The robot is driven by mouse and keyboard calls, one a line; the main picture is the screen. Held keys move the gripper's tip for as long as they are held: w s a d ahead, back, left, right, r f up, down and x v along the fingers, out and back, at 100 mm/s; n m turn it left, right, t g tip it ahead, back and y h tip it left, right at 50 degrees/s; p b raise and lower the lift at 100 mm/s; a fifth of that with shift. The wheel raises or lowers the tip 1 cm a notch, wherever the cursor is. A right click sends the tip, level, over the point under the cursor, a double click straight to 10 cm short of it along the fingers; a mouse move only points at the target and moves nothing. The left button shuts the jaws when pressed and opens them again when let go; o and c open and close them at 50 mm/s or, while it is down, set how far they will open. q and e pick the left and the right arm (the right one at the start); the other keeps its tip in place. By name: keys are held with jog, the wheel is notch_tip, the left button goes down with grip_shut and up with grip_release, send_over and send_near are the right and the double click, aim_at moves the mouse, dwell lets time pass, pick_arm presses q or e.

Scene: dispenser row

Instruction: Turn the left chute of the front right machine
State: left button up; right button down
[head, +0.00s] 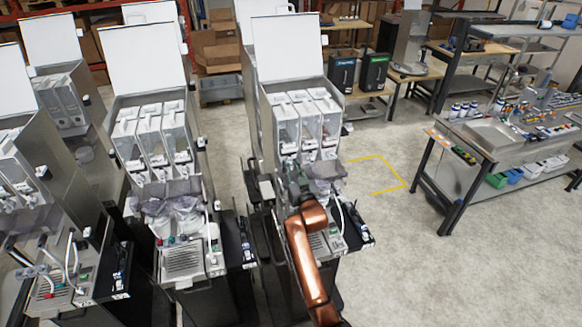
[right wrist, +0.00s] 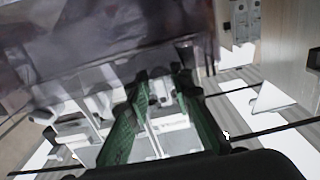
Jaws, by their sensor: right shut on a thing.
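The front right machine (head: 262,135) stands in the middle of the head view, its white lid raised above a row of clear canisters. Its left chute (head: 288,148) is at the foot of the leftmost canister. My right gripper (head: 296,172) is right in front of it, at the end of my copper-coloured arm. In the right wrist view, the green-padded fingers of the right gripper (right wrist: 165,115) are closed around a pale grey part that looks like the chute. The arm and gripper hide part of the hold in the head view. My left gripper is not in view.
A similar machine (head: 118,115) stands to the left, with others beyond it. Grey bags (head: 327,168) sit below the canisters near my gripper. A workbench with a sink (head: 490,133) is at the right. The floor (head: 430,260) at the front right is clear.

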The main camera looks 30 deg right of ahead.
jog(key=shift+f, duration=0.1)
jog(key=c, duration=2)
grip_release()
jog(key=shift+c, duration=0.2)
jog(key=v, duration=1.2)
